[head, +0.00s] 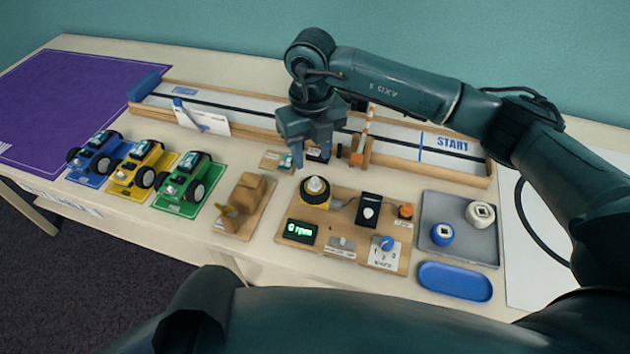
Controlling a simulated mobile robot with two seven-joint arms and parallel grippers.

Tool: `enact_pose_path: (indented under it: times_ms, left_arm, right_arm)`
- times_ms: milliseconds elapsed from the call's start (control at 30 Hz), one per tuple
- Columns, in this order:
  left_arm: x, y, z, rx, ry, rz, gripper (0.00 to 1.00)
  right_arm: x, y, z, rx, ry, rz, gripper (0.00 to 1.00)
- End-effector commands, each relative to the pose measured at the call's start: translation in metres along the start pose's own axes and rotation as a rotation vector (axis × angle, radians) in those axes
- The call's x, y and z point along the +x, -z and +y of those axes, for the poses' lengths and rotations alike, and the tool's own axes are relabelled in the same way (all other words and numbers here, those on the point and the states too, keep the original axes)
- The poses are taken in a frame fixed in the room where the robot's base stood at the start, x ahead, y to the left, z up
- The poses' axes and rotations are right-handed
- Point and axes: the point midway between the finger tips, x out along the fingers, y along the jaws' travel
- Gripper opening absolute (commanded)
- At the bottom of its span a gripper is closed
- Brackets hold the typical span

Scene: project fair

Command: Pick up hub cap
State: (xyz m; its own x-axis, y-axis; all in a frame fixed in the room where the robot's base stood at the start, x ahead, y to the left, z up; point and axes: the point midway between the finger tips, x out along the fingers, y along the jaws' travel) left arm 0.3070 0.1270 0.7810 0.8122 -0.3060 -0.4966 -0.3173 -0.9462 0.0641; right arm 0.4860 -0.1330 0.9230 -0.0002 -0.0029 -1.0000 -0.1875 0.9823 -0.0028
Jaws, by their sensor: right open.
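I cannot tell for certain which piece is the hub cap. A white-topped disc (315,187) sits on the yellow-ringed unit of the wooden test board. My right gripper (311,158) is open and points down behind the test board, above small wooden items by the track. It is left of the tray and apart from it. Nothing shows between its fingers. My left gripper is out of view.
Blue (92,160), yellow (141,168) and green (187,186) model cars stand at the left. A wooden stand (243,205) is beside them. The test board (318,217) has a display and knobs. An empty blue dish (455,281) lies in front of the tray. A walled track (400,152) runs behind.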

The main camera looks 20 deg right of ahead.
Motion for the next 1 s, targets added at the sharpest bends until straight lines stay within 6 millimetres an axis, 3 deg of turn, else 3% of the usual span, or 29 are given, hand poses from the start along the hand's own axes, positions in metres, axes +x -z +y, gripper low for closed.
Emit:
enact_pose_path:
  times_ms: [267, 600, 867, 1000]
  left_arm:
    - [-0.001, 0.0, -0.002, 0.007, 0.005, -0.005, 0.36]
    - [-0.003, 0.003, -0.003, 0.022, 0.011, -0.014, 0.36]
    - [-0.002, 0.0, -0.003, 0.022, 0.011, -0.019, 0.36]
    - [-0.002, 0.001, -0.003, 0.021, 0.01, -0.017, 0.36]
  right_arm:
    - [0.024, 0.0, -0.001, -0.001, -0.002, 0.001, 0.4]
    - [0.069, -0.001, -0.007, -0.002, -0.003, 0.001, 0.4]
    - [0.072, -0.001, -0.007, -0.003, -0.003, -0.001, 0.4]
    - [0.072, -0.001, -0.007, -0.003, -0.003, -0.001, 0.3]
